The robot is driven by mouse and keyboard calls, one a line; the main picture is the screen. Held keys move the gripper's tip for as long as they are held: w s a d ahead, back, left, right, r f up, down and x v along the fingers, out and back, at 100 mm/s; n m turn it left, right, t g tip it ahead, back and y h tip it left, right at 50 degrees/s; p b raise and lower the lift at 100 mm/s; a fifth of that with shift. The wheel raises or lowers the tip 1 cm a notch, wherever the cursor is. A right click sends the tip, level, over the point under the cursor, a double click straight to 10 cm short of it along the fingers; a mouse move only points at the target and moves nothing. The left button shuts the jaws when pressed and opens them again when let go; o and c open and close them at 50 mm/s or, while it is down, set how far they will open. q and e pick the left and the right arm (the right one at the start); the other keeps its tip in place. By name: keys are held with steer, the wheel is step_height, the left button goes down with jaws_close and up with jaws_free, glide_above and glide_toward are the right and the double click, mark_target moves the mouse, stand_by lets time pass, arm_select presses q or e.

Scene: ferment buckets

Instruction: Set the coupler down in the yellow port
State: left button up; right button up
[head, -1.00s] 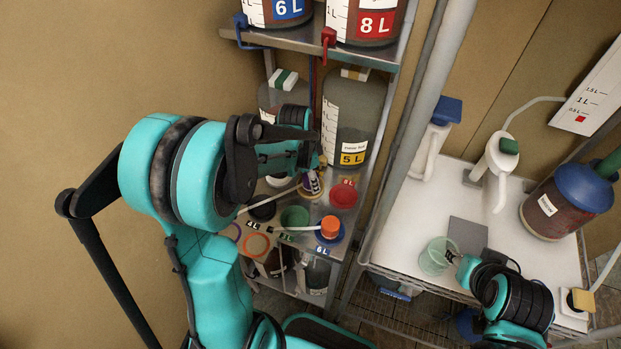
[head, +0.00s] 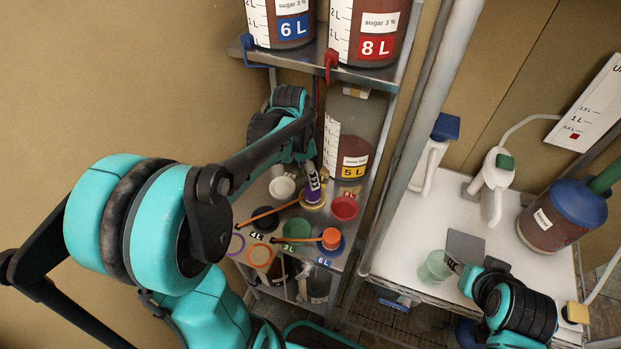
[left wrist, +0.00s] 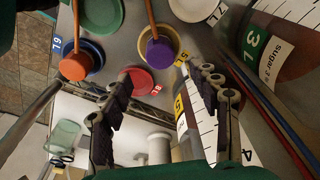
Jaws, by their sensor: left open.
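The purple coupler (head: 313,189) stands upright in the yellow port on the lower shelf. It also shows in the left wrist view (left wrist: 160,53), with the yellow port ring (left wrist: 171,41) around its base. An orange hose runs from it. My left gripper (head: 306,157) is above and behind the coupler. In the left wrist view my left gripper (left wrist: 165,88) has its fingers spread, with nothing between them, and the coupler lies beyond the tips. My right gripper (head: 453,264) is at the rim of a translucent green beaker (head: 434,268); its grip is too small to judge.
An orange coupler (head: 331,238) stands in the blue port. Red (head: 344,207), green (head: 297,229), black (head: 264,219) and white (head: 282,188) round pieces fill nearby shelf spots. The 5 L vessel (head: 354,140) stands close behind. A post separates the shelf from the white cart (head: 405,238).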

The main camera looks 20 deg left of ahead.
arm_select(q)
steer(key=s+d+r+n+t, duration=0.2)
steer(key=s+d+n+t, duration=0.1)
steer(key=s, duration=0.3)
steer(key=s+d+r+n+t+y, duration=0.1)
steer(key=s+d+r+n+t, duration=0.1)
steer(key=s+n, duration=0.3)
steer(key=shift+s+d+r+t, duration=0.4)
steer(key=shift+s+d+r, duration=0.25)
steer(key=shift+d, duration=0.2)
steer(key=shift+w, duration=0.1)
